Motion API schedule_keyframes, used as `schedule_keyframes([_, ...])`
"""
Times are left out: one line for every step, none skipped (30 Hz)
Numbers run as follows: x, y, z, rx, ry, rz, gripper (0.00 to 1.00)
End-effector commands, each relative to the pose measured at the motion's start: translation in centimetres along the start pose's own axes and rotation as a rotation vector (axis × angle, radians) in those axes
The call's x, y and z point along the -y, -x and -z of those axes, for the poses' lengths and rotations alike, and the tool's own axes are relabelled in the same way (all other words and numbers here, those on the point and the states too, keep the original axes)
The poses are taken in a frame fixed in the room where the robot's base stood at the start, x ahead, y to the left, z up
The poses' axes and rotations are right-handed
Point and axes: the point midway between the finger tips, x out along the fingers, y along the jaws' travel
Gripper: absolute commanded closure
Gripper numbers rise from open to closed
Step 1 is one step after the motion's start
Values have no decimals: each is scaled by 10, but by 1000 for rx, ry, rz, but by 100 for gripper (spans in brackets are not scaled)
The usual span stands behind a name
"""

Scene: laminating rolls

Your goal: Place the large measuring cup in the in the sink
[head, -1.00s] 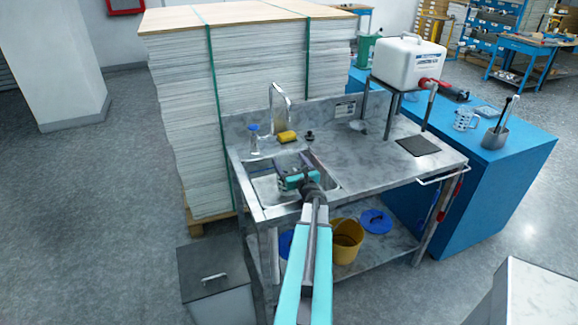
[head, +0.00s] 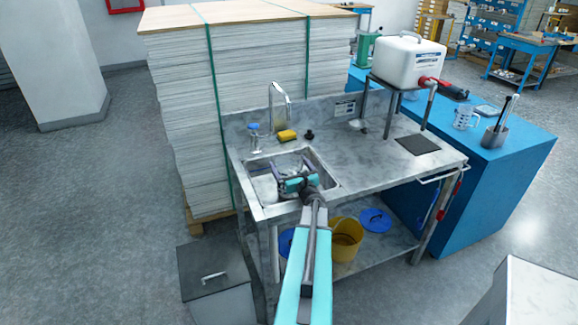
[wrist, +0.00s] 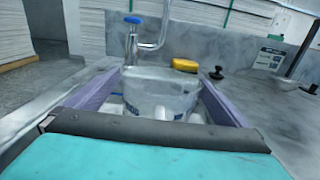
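A clear measuring cup (wrist: 160,88) with blue markings is in the sink basin (head: 318,165), seen in the wrist view beyond my gripper's body. My gripper (head: 292,167) reaches down into the basin. In the wrist view its two purple fingers (wrist: 162,85) stand wide apart, one on each side of the cup, with narrow gaps seeming to show beside it. The cup's lower part is hidden behind the gripper body. In the head view my gripper largely covers the cup.
The steel worktop (head: 365,165) right of the sink is clear.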

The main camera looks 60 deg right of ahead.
Motion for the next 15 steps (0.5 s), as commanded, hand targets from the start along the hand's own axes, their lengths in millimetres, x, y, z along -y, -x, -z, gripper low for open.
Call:
schedule_keyframes([0, 0, 0, 0, 0, 0, 0])
schedule_keyframes([0, 0, 0, 0, 0, 0, 0])
schedule_keyframes([0, 0, 0, 0, 0, 0, 0])
schedule_keyframes([0, 0, 0, 0, 0, 0, 0])
schedule_keyframes([0, 0, 0, 0, 0, 0, 0])
schedule_keyframes([0, 0, -1, 0, 0, 0, 0])
schedule_keyframes([0, 0, -1, 0, 0, 0, 0])
schedule_keyframes([0, 0, -2, 0, 0, 0, 0])
schedule_keyframes([0, 0, -3, 0, 0, -1, 0])
schedule_keyframes([0, 0, -4, 0, 0, -1, 0])
schedule_keyframes([-1, 1, -3, 0, 0, 0, 0])
schedule_keyframes([-1, 4, -2, 0, 0, 0, 0])
schedule_keyframes([-1, 6, -2, 0, 0, 0, 0])
schedule_keyframes([-1, 8, -2, 0, 0, 0, 0])
schedule_keyframes([-1, 11, -1, 0, 0, 0, 0])
